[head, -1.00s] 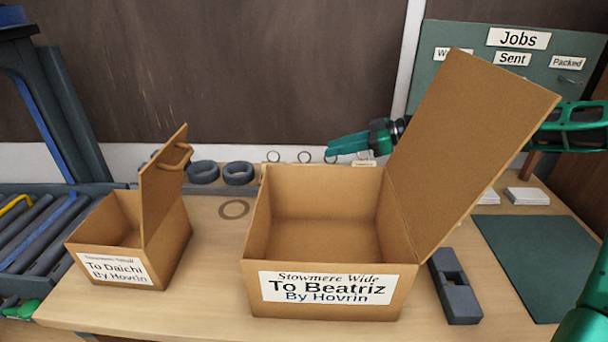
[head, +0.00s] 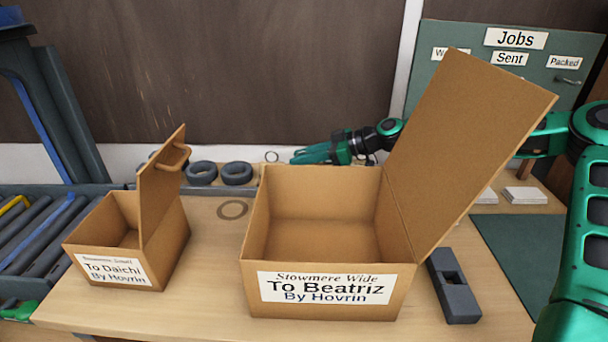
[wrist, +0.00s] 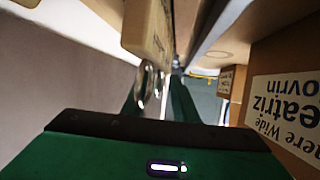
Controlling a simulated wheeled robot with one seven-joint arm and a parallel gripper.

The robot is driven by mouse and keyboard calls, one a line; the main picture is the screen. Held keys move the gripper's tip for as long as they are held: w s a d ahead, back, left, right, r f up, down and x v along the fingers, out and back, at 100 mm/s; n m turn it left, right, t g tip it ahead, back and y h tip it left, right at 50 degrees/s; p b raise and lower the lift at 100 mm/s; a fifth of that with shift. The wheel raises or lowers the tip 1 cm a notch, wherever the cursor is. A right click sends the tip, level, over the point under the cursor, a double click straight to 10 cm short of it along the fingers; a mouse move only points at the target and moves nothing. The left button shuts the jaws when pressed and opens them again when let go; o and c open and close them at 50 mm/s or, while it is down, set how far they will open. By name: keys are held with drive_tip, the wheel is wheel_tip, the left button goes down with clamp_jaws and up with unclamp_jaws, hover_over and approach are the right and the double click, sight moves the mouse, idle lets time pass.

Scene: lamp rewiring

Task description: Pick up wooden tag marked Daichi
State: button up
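A pale wooden tag-like piece (wrist: 150,28) shows at the top of the wrist view, with metal rings (wrist: 146,84) beside it. No name is readable on it, so I cannot tell whether it is the Daichi tag. My gripper (head: 298,157) is level behind the large open box, pointing left. In the wrist view its two green fingers (wrist: 158,90) stand apart, with the rings close to the gap between them. I see nothing clamped. In the head view one small ring (head: 271,156) shows left of the fingertips; the box hides what is below.
The large box to Beatriz (head: 257,250) stands open mid-table, its lid (head: 465,140) raised near my arm. The smaller box to Daichi (head: 180,245) is at left. A grey block (head: 455,290) sits right.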

drive_tip(key=shift+c, duration=0.2)
clamp_jaws()
drive_tip(key=shift+d+f, duration=0.15)
drive_tip(key=shift+f, duration=0.1)
idle(1.0)
